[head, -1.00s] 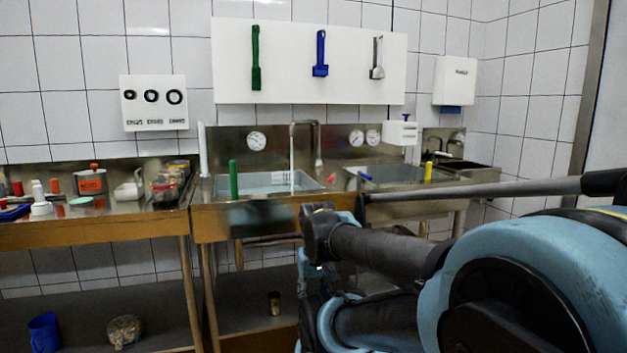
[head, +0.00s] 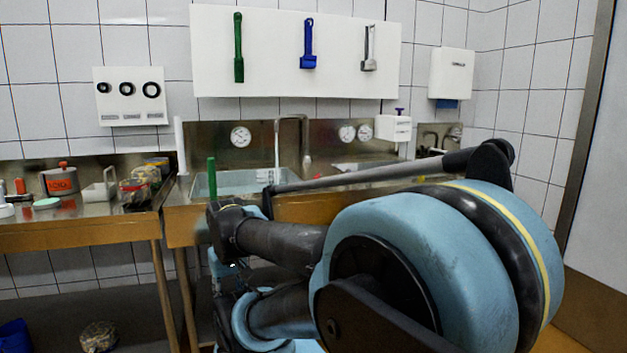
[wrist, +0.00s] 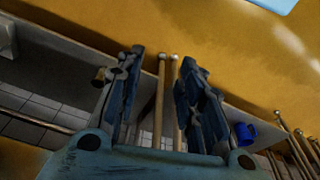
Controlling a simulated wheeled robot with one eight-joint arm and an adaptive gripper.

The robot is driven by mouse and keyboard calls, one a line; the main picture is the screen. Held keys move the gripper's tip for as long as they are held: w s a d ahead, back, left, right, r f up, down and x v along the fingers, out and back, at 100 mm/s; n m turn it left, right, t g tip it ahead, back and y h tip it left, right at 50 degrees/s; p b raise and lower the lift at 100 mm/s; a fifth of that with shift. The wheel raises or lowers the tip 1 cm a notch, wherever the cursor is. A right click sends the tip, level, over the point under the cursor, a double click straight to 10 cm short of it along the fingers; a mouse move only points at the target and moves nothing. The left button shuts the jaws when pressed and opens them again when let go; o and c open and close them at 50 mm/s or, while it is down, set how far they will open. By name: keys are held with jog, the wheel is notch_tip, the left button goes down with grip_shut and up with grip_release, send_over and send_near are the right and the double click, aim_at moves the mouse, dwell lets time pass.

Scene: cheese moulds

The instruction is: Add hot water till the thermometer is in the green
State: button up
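The left sink basin (head: 203,184) is set in the steel bench, with a tap (head: 305,135) above it and a pale vertical line below the tap that could be water or pipe. A round dial (head: 240,136) is on the splashback; its coloured zones are too small to read. Two more dials (head: 347,133) are further right. A green upright stick (head: 212,176) stands at the basin's left. My gripper (wrist: 162,56) is open and empty in the wrist view, with wooden legs visible between its fingers. My arm hides the bench front in the head view.
A red-and-steel pot (head: 60,181) and jars stand on the left table (head: 85,235). Green, blue and grey tools hang on a white board (head: 285,75).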

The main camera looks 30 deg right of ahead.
jog(key=w+a+r+t+y, duration=0.1)
jog(key=w+r+t+y, duration=0.15)
jog(key=w, duration=0.45)
jog(key=w+a+r+t+y, duration=0.1)
jog(key=w+r+t, duration=0.2)
jog(key=w, duration=0.3)
jog(key=w+d+r+m+t+h, duration=0.1)
jog(key=w+d+r+t+h, duration=0.1)
jog(key=w+d+r+t, duration=0.6)
jog(key=w+d+r+m+h, duration=0.2)
jog(key=w+d+h, duration=0.1)
jog(key=d, duration=0.3)
jog(key=w+d+r+m+h, duration=0.2)
jog(key=d+r, duration=0.1)
jog(key=d, duration=0.2)
jog(key=s+d+m+g+h, duration=0.1)
jog(key=s+d+m+h, duration=0.3)
jog(key=d, duration=0.5)
jog(key=s+d+m+g+h, duration=0.2)
jog(key=d+h, duration=0.3)
jog(key=d, duration=0.4)
jog(key=x, duration=1.7)
jog(key=shift+w+d+r, duration=0.1)
jog(key=shift+w+d, duration=0.05)
jog(key=shift+w, duration=0.1)
